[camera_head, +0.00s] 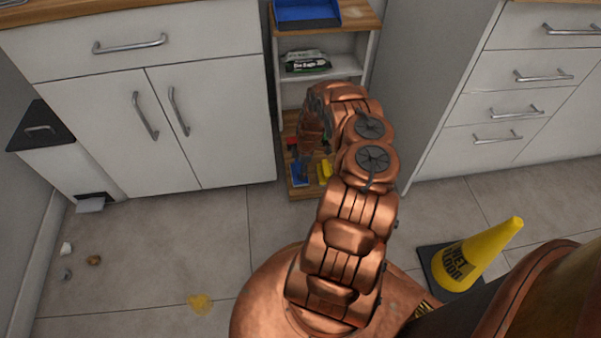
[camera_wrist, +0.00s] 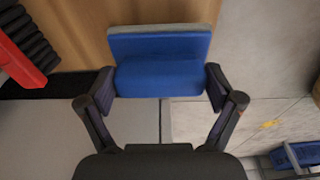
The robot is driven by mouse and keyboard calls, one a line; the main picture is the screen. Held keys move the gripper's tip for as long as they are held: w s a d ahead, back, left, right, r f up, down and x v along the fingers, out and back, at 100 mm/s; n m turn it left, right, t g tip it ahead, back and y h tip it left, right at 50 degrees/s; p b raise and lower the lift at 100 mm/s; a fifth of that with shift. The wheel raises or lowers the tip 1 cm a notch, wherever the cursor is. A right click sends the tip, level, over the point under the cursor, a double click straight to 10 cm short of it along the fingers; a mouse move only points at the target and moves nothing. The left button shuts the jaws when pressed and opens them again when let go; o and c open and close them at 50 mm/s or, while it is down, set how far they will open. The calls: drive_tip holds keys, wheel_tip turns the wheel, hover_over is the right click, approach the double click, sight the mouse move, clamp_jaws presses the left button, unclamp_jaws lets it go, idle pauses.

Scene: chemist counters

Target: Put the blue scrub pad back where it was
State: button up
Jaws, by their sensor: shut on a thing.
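The blue scrub pad (camera_wrist: 160,72), a blue block with a grey layer along its far edge, is between the two dark fingers of my gripper (camera_wrist: 160,87) in the wrist view. The fingers are shut on its sides. Beyond it is a wooden surface (camera_wrist: 75,20); I cannot tell whether the pad touches it. In the head view my arm hides most of the gripper, at the low wooden shelf (camera_head: 301,192) of the open unit. A small blue patch (camera_head: 299,173) there may be the pad.
A red object with black ridges (camera_wrist: 22,48) lies left of the pad. A yellow item (camera_head: 324,170) is on the low shelf. A blue tray (camera_head: 307,12) sits on top of the unit. A wet-floor cone (camera_head: 475,258) stands right, and a yellow spill (camera_head: 200,303) is on the tiles.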

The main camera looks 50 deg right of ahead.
drive_tip(key=shift+f+b, duration=0.4)
drive_tip(key=shift+f, duration=0.75)
drive_tip(key=shift+f, duration=0.2)
drive_tip(key=o, duration=0.7)
drive_tip(key=shift+r, duration=0.1)
drive_tip(key=r+p, duration=0.1)
drive_tip(key=r, duration=0.3)
drive_tip(key=d+r+p, duration=0.1)
drive_tip(key=r+p, duration=0.1)
drive_tip(key=r, duration=0.2)
drive_tip(key=s+r+p, duration=0.1)
drive_tip(key=r+p, duration=0.1)
drive_tip(key=r, duration=0.2)
drive_tip(key=shift+d, duration=0.2)
